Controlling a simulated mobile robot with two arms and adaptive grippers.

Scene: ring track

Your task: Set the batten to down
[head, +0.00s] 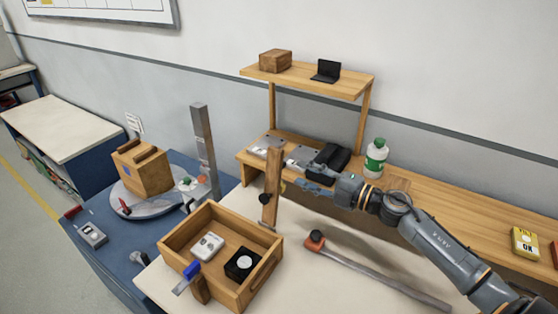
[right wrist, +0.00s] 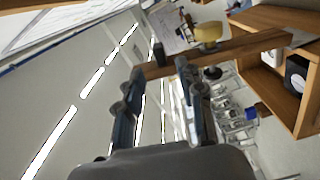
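The batten (head: 273,185) is a wooden bar standing nearly upright in the head view, at the back right corner of the wooden box. A dark knob (head: 265,199) sits beside its lower part. My right gripper (head: 299,174) is just right of the batten. In the right wrist view the batten (right wrist: 251,46) runs across the picture past the fingertips. The fingers of my right gripper (right wrist: 163,69) are spread with a wide gap. I cannot tell whether they touch the batten. My left gripper is in neither view.
The open wooden box (head: 221,218) holds a white device (head: 207,246) and a black block (head: 243,264). A red-tipped rod (head: 372,267) lies right of it on the table. A green bottle (head: 376,158) and a raised wooden shelf (head: 308,76) stand behind. A grey post (head: 204,145) rises at the left.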

